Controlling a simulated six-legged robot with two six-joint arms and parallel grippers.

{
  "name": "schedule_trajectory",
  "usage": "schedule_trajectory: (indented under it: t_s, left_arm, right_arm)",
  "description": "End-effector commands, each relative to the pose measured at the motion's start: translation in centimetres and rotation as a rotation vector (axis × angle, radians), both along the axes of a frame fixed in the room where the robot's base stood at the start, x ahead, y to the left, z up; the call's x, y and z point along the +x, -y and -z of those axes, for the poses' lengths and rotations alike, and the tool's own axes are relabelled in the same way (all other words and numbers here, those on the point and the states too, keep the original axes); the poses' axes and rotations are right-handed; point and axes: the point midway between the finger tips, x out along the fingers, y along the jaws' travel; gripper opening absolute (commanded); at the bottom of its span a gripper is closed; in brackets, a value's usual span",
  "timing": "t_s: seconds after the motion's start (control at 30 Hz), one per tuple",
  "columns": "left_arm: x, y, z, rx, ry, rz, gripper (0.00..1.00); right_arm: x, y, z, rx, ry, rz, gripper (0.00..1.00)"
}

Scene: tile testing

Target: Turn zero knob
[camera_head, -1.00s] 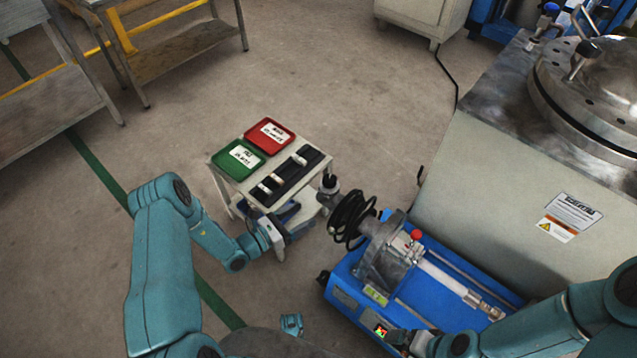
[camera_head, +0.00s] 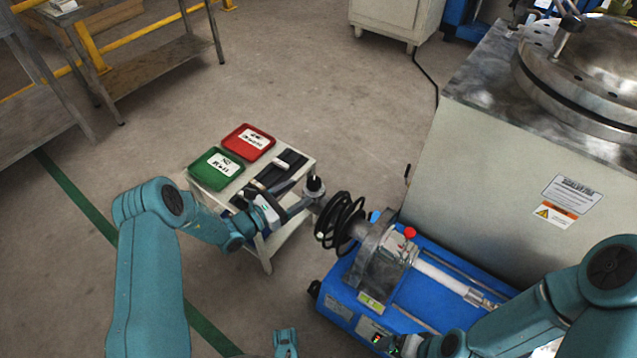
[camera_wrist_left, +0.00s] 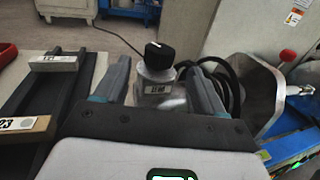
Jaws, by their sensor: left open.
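My left gripper (camera_head: 303,203) is open and close to the fitting. In the left wrist view, the fitting appears between the two fingers of my left gripper (camera_wrist_left: 163,82); contact cannot be made out. My right gripper (camera_head: 403,343) is at the machine's front, by a small lit display, and its fingers are not clear.
A small cart (camera_head: 306,168) with a green tray (camera_head: 209,180), a red tray (camera_head: 238,149) and dark holders stands beside the left arm. Black coiled hose (camera_head: 338,222) sits right of the knob. A large metal vessel cabinet (camera_head: 480,165) stands at the right. Open floor lies behind the cart.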

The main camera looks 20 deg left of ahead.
Motion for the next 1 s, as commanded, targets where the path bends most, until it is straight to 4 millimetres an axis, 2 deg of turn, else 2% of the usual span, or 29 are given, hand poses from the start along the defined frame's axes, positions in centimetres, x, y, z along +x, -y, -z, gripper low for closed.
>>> schedule_trajectory:
  t_s: [0.03,0.2,0.4,0.8,0.97,1.0]
  left_arm:
    - [1.0,0.9,0.3,0.0,0.003,0.004,0.7]
    - [4.1,2.9,0.4,0.0,0.002,0.0,0.7]
    - [6.4,4.5,0.2,0.0,0.0,-0.002,0.7]
    - [7.1,4.9,0.0,-0.002,-0.001,-0.003,0.7]
    - [7.1,4.9,0.0,-0.002,-0.001,-0.003,0.18]
    - [7.1,4.9,0.0,-0.002,-0.001,-0.003,0.18]
  right_arm:
    - [0.1,0.1,0.7,0.0,0.002,0.004,1.0]
    - [0.4,0.3,1.8,-0.002,0.007,0.013,1.0]
    - [0.6,0.5,2.5,-0.004,0.01,0.021,1.0]
    - [0.6,0.6,2.6,-0.004,0.011,0.022,1.0]
    - [0.6,0.5,2.6,-0.004,0.011,0.022,1.0]
    - [0.6,0.5,2.6,-0.004,0.011,0.022,1.0]
